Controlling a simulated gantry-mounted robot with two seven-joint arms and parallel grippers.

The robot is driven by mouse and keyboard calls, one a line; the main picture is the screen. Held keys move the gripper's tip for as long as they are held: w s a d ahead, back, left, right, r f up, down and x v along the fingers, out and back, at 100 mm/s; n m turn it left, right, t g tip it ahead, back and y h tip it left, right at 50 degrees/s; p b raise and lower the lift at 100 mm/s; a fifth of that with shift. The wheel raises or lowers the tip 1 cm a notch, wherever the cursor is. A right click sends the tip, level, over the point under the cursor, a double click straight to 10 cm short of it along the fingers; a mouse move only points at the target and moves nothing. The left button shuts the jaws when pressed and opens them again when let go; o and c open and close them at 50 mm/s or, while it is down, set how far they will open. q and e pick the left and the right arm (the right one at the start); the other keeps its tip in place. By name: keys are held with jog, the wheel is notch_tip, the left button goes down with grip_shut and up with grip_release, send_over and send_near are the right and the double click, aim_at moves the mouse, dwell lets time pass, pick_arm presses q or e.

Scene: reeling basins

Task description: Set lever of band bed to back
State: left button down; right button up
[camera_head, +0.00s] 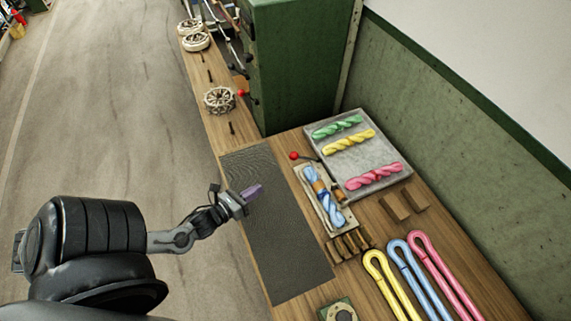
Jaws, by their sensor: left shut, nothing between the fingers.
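The band bed (338,222) is a narrow pale tray holding a blue skein (314,182) with tan bands around it. A lever with a red ball knob (294,155) stands at its far end; a thin dark rod runs from the knob rightward to the bed's far end. My left gripper (253,191) is shut and empty, with purple fingertips, over the left edge of the dark mat. It is left of the bed and nearer than the knob, apart from both. My right gripper is out of view.
The dark ribbed mat (285,255) lies clear beside the bed. A grey tray (357,165) with green, yellow and pink skeins is to the right. A green cabinet (295,60) rises behind the knob. Wooden blocks (395,206) and yellow, blue and pink loops (425,275) lie at the right.

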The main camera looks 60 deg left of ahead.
pick_arm(q)
jog(key=shift+w, duration=0.15)
jog(key=x, duration=1)
jog(key=shift+w+a+r, duration=0.4)
jog(key=shift+w+r, duration=0.35)
jog(key=shift+w, duration=0.1)
jog(key=shift+w+a+r, duration=0.25)
jog(key=shift+w+r, duration=0.1)
jog(key=shift+w, duration=0.25)
